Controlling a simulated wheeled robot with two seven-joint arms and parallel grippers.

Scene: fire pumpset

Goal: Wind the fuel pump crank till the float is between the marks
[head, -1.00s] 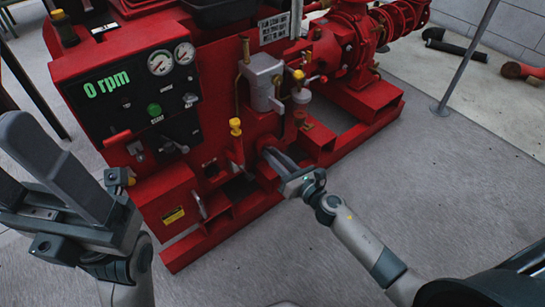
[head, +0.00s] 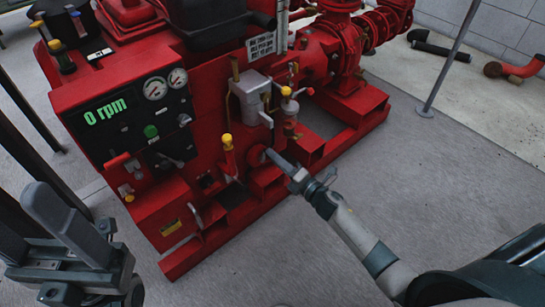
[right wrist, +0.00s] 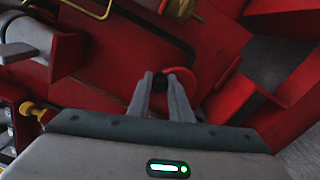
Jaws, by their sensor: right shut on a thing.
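The red pumpset (head: 170,110) stands ahead, its panel reading 0 rpm. My right gripper (head: 268,153) reaches to its lower front side. In the right wrist view its fingers (right wrist: 161,82) are shut on a small black knob (right wrist: 160,83), which I take for the crank's grip, in front of a round red part. The crank arm is mostly hidden. A grey canister (head: 250,97) and a small bowl with a yellow cap (head: 286,91) sit above. I cannot make out the float or its marks. My left gripper (head: 38,225) is open and empty at lower left.
A yellow-topped red handle (head: 228,145) stands just left of my right gripper. The red base rail (head: 215,243) runs along the floor. A thin grey post (head: 450,60) stands at right. The grey floor (head: 440,190) in front is clear.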

